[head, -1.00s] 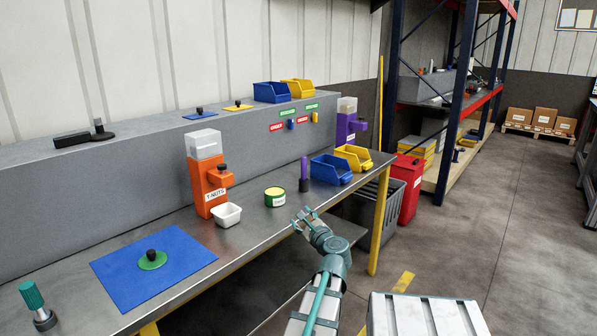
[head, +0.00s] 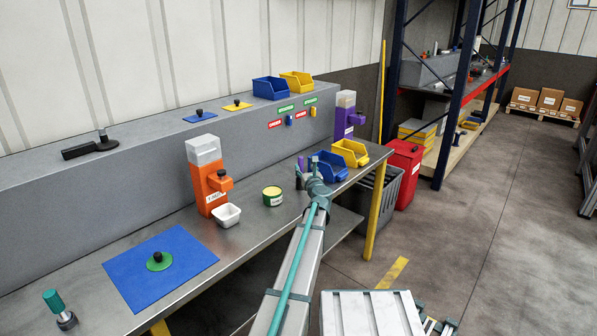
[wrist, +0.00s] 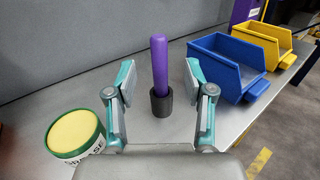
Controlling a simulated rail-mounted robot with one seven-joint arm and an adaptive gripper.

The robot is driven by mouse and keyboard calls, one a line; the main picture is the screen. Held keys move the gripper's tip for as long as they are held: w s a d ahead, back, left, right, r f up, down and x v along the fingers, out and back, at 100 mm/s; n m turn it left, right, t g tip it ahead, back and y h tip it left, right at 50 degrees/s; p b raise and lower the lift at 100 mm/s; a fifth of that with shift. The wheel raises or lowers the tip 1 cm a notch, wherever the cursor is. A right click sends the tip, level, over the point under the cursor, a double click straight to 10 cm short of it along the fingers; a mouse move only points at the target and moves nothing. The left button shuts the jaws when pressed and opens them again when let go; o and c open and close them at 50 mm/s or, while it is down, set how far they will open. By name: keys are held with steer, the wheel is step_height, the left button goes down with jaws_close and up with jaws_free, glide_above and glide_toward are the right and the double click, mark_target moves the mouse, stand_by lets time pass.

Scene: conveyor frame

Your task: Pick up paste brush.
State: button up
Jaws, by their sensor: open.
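The paste brush is most likely the upright purple stick (wrist: 159,62) in a dark round holder (wrist: 161,102) on the metal bench. In the wrist view it stands between and beyond the fingers of my gripper (wrist: 158,85), which is open and empty. In the head view my gripper (head: 308,170) is over the bench, and only a bit of the purple handle (head: 301,163) shows beside it. My arm hides part of the brush there. A round green tub with a yellow top (wrist: 75,133) stands left of the gripper; it also shows in the head view (head: 272,196).
A blue bin (wrist: 228,68) and a yellow bin (wrist: 266,45) stand close on the right. A white dish (head: 227,215) and an orange dispenser (head: 208,175) are farther left on the bench. A grey raised ledge (head: 130,185) runs behind.

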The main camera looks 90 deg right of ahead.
mark_target(302, 160)
steer(key=x, duration=0.2)
steer(key=p+x, duration=0.1)
steer(key=x, duration=0.2)
steer(key=p+x, duration=0.1)
steer(key=x, duration=0.1)
steer(key=shift+w+d+r, duration=0.1)
steer(key=shift+d+r, duration=0.15)
steer(key=shift+d, duration=0.1)
jaws_close()
